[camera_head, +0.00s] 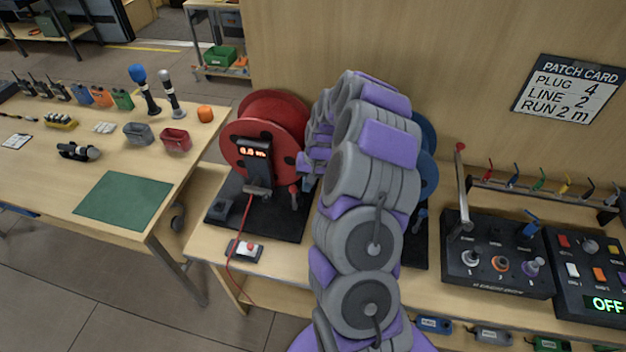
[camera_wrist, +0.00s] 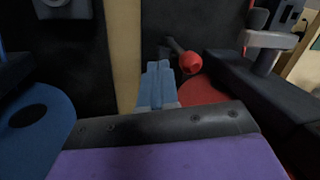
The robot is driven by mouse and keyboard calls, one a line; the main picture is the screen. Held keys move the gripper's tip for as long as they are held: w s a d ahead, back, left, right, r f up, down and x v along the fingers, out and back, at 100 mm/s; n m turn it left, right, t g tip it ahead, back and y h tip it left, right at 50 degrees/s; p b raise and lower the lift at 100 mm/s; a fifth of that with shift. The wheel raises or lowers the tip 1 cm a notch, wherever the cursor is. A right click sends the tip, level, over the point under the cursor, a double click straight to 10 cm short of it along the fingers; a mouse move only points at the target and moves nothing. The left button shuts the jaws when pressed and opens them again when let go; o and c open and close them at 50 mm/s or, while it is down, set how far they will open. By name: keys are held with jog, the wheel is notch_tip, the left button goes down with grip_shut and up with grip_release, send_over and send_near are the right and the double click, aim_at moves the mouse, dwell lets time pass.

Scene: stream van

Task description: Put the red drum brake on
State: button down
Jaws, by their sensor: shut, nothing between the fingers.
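The red drum (camera_head: 240,130) stands on a black base at the centre left of the head view, with a display reading about 0.0 m on its front post. A short lever with a red knob (camera_head: 293,190), which looks like the red drum's brake, stands at its right front. In the wrist view the red knob (camera_wrist: 190,62) sits on a dark stem, just right of my fingertips, apart from them as far as I can tell. The red drum's edge (camera_wrist: 203,91) shows below it. My gripper (camera_wrist: 159,68) is shut and empty; my arm hides it in the head view.
A blue drum (camera_head: 428,135) stands behind my arm, and its disc (camera_wrist: 35,120) shows at left in the wrist view. A control panel (camera_head: 497,255) is at right, and a patch card (camera_head: 570,88) above.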

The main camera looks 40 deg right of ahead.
jog(key=shift+w+a+r+p, duration=0.25)
jog(key=shift+w+a+p, duration=0.2)
jog(key=shift+w+a, duration=0.25)
jog(key=shift+w+r, duration=0.1)
jog(key=shift+r, duration=0.05)
jog(key=w+a+p+v, duration=0.1)
jog(key=p+v, duration=0.5)
jog(key=v, duration=1.3)
jog(key=shift+w+a+r, duration=0.15)
jog(key=shift+w+r, duration=0.3)
jog(key=shift+r, duration=0.05)
